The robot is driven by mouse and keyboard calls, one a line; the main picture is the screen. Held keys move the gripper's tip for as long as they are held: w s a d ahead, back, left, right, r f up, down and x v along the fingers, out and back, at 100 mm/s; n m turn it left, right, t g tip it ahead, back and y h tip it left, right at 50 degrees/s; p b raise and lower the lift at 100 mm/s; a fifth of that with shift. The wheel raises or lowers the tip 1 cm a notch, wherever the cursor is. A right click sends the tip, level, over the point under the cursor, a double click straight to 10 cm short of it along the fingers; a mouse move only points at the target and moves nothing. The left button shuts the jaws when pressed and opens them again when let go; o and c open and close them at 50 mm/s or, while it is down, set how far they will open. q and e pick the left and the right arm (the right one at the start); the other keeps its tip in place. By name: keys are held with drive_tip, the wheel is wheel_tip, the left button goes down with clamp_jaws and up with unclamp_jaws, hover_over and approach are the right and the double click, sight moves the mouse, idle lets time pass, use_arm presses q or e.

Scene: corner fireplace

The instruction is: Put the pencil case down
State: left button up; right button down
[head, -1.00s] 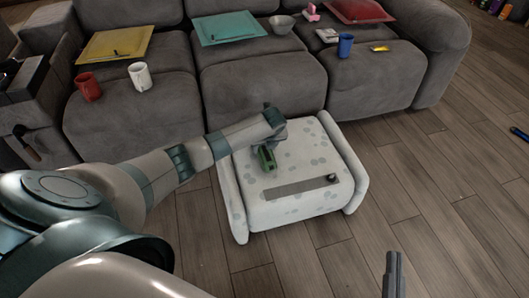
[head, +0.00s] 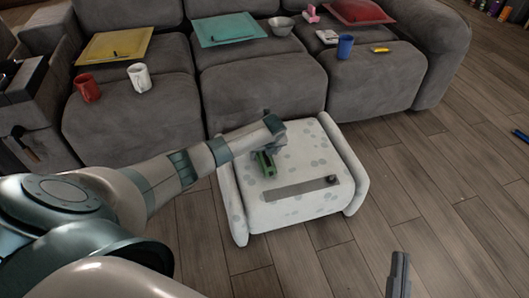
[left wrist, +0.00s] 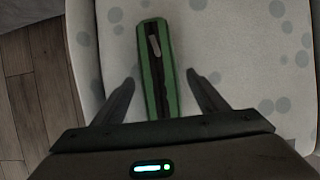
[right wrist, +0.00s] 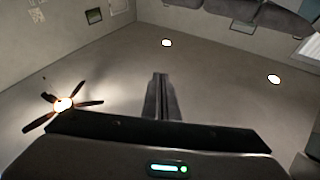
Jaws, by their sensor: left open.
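The green pencil case (head: 263,165) with a dark stripe is at the top of the pale spotted footstool (head: 300,211). In the left wrist view the pencil case (left wrist: 157,72) lies lengthwise between the fingers of my left gripper (left wrist: 160,77), with a gap on each side. The left gripper is open, and its palm hides the near end of the case. In the head view the left gripper (head: 268,151) partly covers the case. My right gripper (head: 398,272) is shut and empty, to the right of the footstool; it also shows in the right wrist view (right wrist: 160,78).
A grey strip (head: 300,188) lies on the footstool's front part. The grey sofa (head: 240,90) behind holds a red mug (head: 87,88), a white mug (head: 139,77), a blue cup (head: 345,47) and a bowl (head: 280,26). The wooden floor (head: 440,190) at right is mostly clear.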

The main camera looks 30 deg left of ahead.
sight(266, 157)
use_arm(q)
drive_tip(key=shift+r, duration=0.1)
drive_tip(key=shift+r, duration=0.15)
drive_tip(key=shift+s+d+r+p, duration=0.2)
drive_tip(key=shift+r+p, duration=0.15)
drive_tip(key=shift+r, duration=0.15)
drive_tip(key=p+v, duration=0.1)
drive_tip(key=v, duration=0.3)
drive_tip(key=shift+r+p, duration=0.25)
drive_tip(key=shift+p, duration=0.15)
drive_tip(key=shift+p+v, duration=0.85)
drive_tip(key=shift+v, duration=2.1)
use_arm(e)
wheel_tip(266, 157, down, 14)
drive_tip(key=d+g+h, duration=0.3)
drive_tip(key=g, duration=0.6)
drive_tip(key=shift+w+f, duration=0.15)
use_arm(q)
drive_tip(key=shift+s+d, duration=0.1)
